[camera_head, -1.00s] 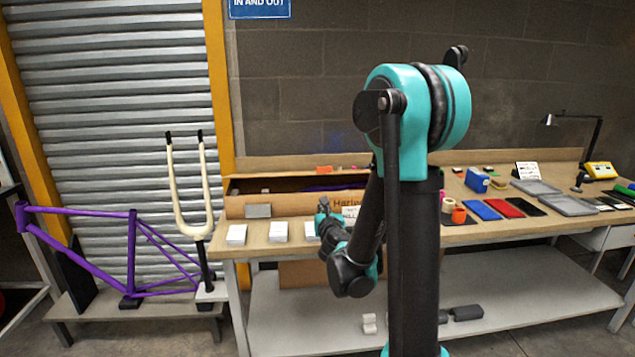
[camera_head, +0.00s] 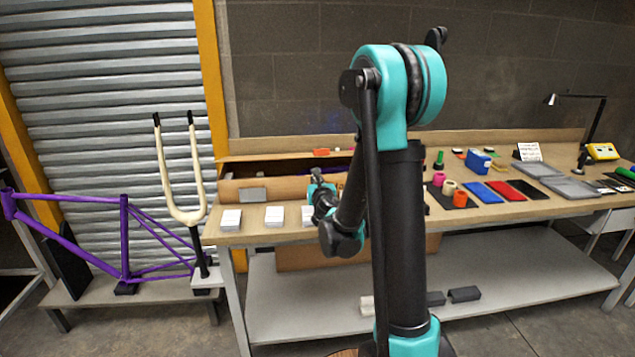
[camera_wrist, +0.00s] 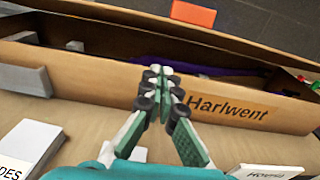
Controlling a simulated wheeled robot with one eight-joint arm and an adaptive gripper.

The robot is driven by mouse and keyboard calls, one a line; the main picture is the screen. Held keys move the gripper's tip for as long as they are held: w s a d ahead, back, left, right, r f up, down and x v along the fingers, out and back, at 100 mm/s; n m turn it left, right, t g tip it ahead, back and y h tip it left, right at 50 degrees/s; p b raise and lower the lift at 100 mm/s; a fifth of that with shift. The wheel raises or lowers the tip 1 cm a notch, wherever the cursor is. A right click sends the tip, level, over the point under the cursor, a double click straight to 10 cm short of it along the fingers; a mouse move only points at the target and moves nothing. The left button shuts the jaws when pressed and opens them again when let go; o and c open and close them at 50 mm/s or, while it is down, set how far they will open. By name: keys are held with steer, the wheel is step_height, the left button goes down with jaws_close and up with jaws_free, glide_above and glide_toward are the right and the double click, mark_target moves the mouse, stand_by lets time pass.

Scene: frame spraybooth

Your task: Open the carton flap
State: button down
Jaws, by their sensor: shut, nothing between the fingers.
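The carton is a long brown box lettered "Harlwent" on its near wall (camera_wrist: 225,105). It lies along the back of the workbench, and its near wall also shows in the head view (camera_head: 285,186). A long flap or panel (camera_wrist: 130,35) stands along its far side. A dark gap between them shows a purple tube (camera_wrist: 185,72) inside. My gripper (camera_wrist: 160,72) is shut and empty, with its fingertips at the top edge of the near wall. I cannot tell whether they touch it. In the head view my gripper (camera_head: 318,178) is partly hidden by its own wrist.
White card stacks (camera_head: 231,219) lie along the bench's front edge. An orange item (camera_wrist: 194,13) lies behind the carton. Phones, trays and a lamp (camera_head: 570,97) fill the right. A purple bike frame (camera_head: 124,240) stands left.

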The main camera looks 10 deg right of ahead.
mark_target(318, 151)
steer(key=w+r, duration=0.3)
steer(key=w, duration=0.3)
steer(key=shift+r, duration=0.25)
steer(key=shift+r, duration=0.1)
stand_by(0.3)
